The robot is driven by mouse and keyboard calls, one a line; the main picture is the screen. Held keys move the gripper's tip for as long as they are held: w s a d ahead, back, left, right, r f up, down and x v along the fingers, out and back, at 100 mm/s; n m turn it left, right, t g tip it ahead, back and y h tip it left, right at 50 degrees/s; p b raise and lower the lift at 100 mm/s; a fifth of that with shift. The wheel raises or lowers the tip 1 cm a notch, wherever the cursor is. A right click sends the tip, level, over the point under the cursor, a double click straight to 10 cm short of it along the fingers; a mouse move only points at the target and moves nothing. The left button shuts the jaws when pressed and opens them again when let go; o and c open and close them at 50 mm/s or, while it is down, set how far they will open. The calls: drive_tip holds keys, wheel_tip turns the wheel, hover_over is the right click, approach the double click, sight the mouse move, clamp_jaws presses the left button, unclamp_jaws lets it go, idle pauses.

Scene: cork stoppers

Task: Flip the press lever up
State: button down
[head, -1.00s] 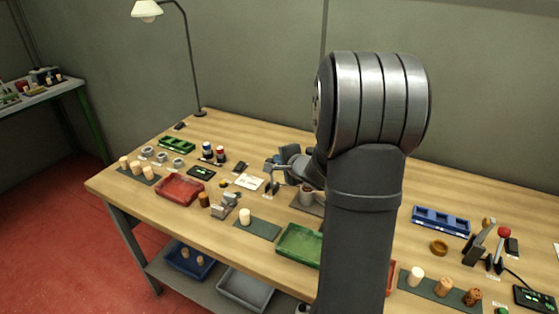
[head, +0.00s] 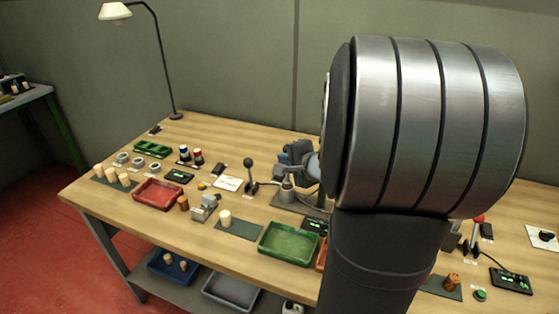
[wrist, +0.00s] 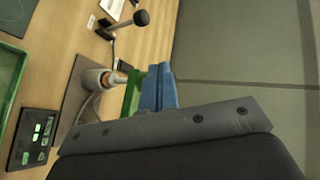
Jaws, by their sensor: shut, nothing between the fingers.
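A lever with a black ball knob (head: 249,162) stands roughly upright on the bench, left of a metal cylinder (head: 287,192) on a dark plate. The knob also shows at the top of the wrist view (wrist: 141,17), with the cylinder (wrist: 97,78) below it. My gripper (head: 292,153) is shut and empty, behind and right of the lever and apart from it. Its blue fingers (wrist: 158,86) lie together in the wrist view. A second lever with a red knob (head: 478,218) is at the right, its lower part beside my arm. The pictures do not label which is the press lever.
A green tray (head: 264,245) and a red tray (head: 137,194) lie near the front edge. A small grey fixture (head: 205,207), a white card (head: 228,183) and a dark display (head: 180,176) lie left of the lever. My arm hides much of the right side.

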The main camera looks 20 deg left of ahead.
sight(251, 166)
drive_tip(key=shift+s, duration=0.1)
drive_tip(key=s+f, duration=0.3)
drive_tip(key=f, duration=0.1)
drive_tip(key=shift+s+a+f, duration=0.1)
drive_tip(key=shift+s, duration=0.3)
drive_tip(key=x, duration=1.3)
drive_tip(key=shift+w+a+r, duration=0.1)
drive_tip(key=shift+w+r, duration=0.1)
drive_tip(key=shift+r, duration=0.2)
drive_tip(key=shift+w+a, duration=0.25)
drive_tip(key=shift+a, duration=0.1)
